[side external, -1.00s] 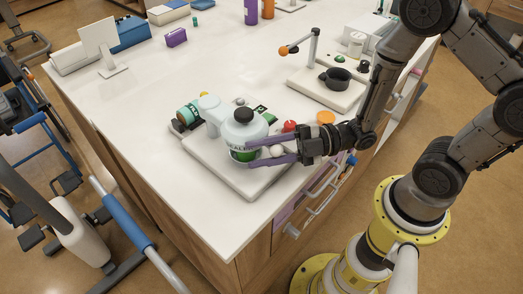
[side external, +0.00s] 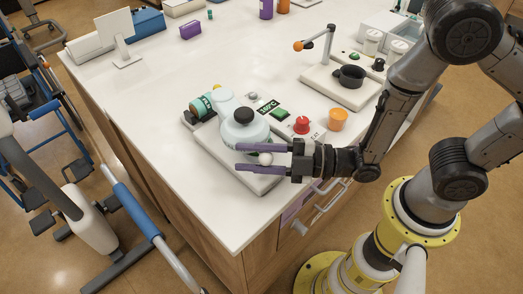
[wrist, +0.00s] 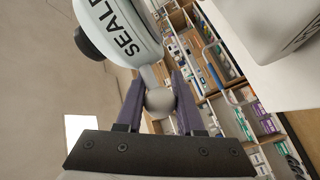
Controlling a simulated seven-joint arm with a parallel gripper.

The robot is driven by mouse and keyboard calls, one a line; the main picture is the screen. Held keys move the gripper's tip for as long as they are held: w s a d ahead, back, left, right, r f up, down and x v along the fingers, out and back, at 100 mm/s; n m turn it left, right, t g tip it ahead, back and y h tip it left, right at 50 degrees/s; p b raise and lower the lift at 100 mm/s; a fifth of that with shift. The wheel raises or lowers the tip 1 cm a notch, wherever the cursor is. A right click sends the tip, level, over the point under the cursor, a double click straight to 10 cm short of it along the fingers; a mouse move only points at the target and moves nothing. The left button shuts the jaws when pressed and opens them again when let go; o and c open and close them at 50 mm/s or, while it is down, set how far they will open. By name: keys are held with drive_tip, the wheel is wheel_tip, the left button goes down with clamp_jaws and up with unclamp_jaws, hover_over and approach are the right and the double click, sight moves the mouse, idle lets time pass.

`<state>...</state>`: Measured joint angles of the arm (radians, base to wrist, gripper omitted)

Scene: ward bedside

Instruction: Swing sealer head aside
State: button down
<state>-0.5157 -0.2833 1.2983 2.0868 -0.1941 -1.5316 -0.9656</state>
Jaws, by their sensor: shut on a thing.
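The sealer head (side external: 232,133) is a pale rounded dome with a black knob on top. It sits over a white base plate (side external: 258,186) near the counter's front corner. In the wrist view the head (wrist: 125,20) shows dark "SEAL" lettering at the top. A short arm runs from it to a white ball handle (wrist: 160,102). My gripper (side external: 238,159) is shut on this ball handle (side external: 265,158), with its purple fingers on either side. What lies under the head is hidden.
Right of the head are a 180°C display (side external: 267,106), a green button (side external: 281,113), a red knob (side external: 302,124) and an orange cup (side external: 338,120). A second device with a black cup (side external: 351,76) stands behind. The counter left of the sealer is clear.

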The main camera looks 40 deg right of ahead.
drive_tip(key=w+a+m+t+h, duration=0.3)
drive_tip(key=w+a+m+h, duration=0.8)
drive_tip(key=h, duration=0.5)
drive_tip(key=shift+w+t, duration=0.4)
drive_tip(key=shift+w, duration=0.9)
drive_tip(key=c, duration=0.5)
unclamp_jaws()
drive_tip(key=shift+c, duration=0.2)
